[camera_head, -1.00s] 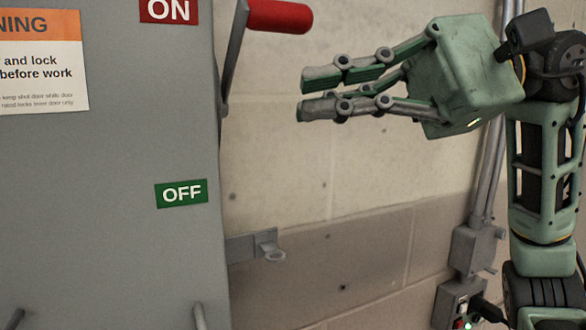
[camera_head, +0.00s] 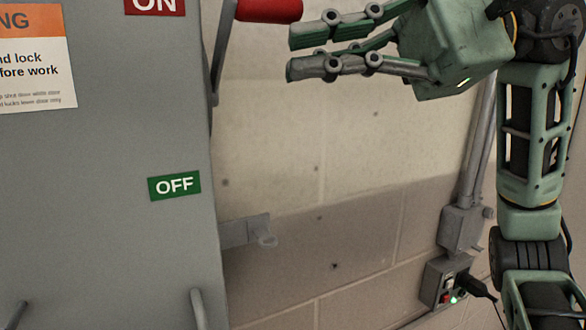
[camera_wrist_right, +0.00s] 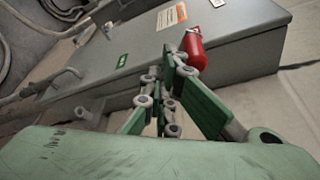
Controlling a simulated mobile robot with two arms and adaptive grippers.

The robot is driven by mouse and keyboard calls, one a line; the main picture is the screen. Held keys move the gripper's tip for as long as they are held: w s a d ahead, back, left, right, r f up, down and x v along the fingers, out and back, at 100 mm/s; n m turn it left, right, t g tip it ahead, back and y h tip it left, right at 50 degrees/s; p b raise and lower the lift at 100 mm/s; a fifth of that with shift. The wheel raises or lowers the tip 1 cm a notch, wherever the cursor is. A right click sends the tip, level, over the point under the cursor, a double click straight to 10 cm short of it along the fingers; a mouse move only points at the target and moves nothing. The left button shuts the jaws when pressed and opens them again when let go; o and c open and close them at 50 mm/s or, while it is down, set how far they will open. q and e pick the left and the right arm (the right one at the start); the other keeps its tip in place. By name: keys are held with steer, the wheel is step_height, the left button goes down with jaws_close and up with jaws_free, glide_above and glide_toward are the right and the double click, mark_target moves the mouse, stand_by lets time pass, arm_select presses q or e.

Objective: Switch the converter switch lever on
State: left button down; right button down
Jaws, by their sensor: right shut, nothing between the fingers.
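The converter switch lever (camera_head: 221,55) is on the right side of a grey cabinet (camera_head: 115,240) in the head view. Its red handle (camera_head: 268,10) sticks out to the right, level with the red ON label (camera_head: 153,4); the view's top edge cuts it off. The green OFF label (camera_head: 174,185) is well below. My right gripper (camera_head: 291,55) is shut and empty just below the handle's free end, pointing left. In the right wrist view, the red handle (camera_wrist_right: 195,48) appears just beyond the fingertips; contact cannot be told. My left gripper is out of view.
A hasp bracket (camera_head: 250,231) sticks out from the cabinet side below the lever. A wall outlet box (camera_head: 447,282) with a plugged cable and a conduit (camera_head: 478,150) are at the right. The wall between cabinet and conduit is clear.

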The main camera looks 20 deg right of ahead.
step_height(320, 180, down, 4)
steer(key=f+b, duration=0.1)
steer(key=b, duration=0.3)
steer(key=d+r+b, duration=0.1)
steer(key=d+r, duration=0.3)
steer(key=d, duration=0.5)
steer(key=shift+w+d+r, duration=0.15)
steer(key=shift+w+d, duration=0.05)
steer(key=shift+d, duration=0.05)
steer(key=shift+s, duration=0.1)
